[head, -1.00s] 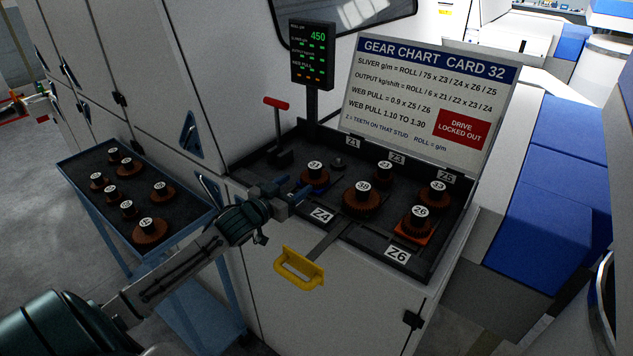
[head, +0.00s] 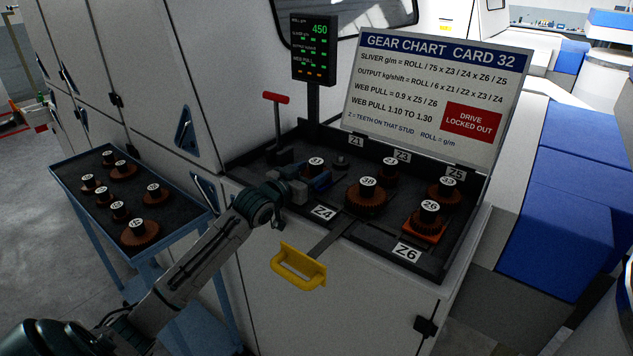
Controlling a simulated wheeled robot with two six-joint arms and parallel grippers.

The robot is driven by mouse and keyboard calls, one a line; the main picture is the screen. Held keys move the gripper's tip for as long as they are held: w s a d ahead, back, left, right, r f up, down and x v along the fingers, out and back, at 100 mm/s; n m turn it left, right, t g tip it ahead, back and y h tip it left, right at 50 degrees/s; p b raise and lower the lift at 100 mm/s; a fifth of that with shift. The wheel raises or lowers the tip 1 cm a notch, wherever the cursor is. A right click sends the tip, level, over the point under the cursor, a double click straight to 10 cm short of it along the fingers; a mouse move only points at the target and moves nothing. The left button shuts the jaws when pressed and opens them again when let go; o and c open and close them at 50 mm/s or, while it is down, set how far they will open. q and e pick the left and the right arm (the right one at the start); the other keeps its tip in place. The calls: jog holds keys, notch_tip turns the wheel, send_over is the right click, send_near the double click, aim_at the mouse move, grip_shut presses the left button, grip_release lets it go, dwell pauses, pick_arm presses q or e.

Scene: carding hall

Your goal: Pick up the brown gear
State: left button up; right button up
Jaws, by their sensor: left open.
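Several brown gears with dark, numbered hubs sit on studs in the black tray (head: 440,268). The brown gear (head: 316,164) by the Z1 label is at the tray's left. My left gripper (head: 320,181) is open, its blue fingers at this gear's near side; they hide part of its rim. I cannot tell whether they touch it. Other brown gears are the middle one (head: 366,200), the one by Z3 (head: 389,172), the one by Z5 (head: 445,192) and the one by Z6 (head: 428,222), which has an orange-red base. My right gripper is out of view.
A blue trolley (head: 172,240) at left holds several more brown gears. A red-topped lever (head: 275,98) and a display post (head: 313,100) stand behind the gripper. The gear chart (head: 430,95) rises behind the tray. A yellow handle (head: 298,266) juts out in front.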

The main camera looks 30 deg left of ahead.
pick_arm(q)
jog(key=shift+r, duration=0.1)
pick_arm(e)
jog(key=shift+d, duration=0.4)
pick_arm(q)
jog(key=c, duration=1.1)
jog(key=shift+c, duration=0.2)
